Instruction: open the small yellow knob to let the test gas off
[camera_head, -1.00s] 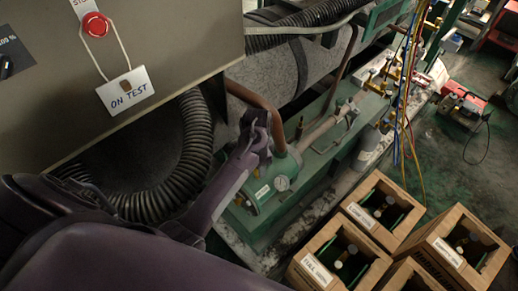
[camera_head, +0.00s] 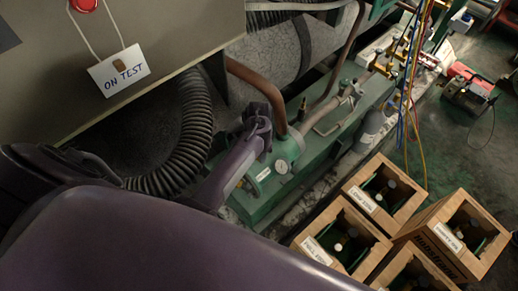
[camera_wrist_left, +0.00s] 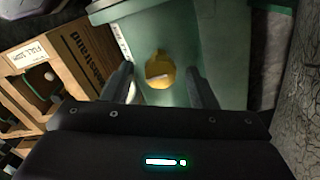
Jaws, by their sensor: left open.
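The small round yellow knob (camera_wrist_left: 160,70) shows in the left wrist view on a green housing (camera_wrist_left: 125,12). My left gripper (camera_wrist_left: 160,86) is open, with one dark finger on either side of the knob in the picture. I cannot tell whether the fingers touch it. The knob is hidden from the head view. My right gripper is not in view.
Several wooden crates with bottles (camera_head: 341,243) stand at the lower right. A grey cabinet with an "ON TEST" tag (camera_head: 118,71) and a black ribbed hose (camera_head: 190,130) are at the left. Coloured hoses (camera_head: 408,90) hang at the upper right.

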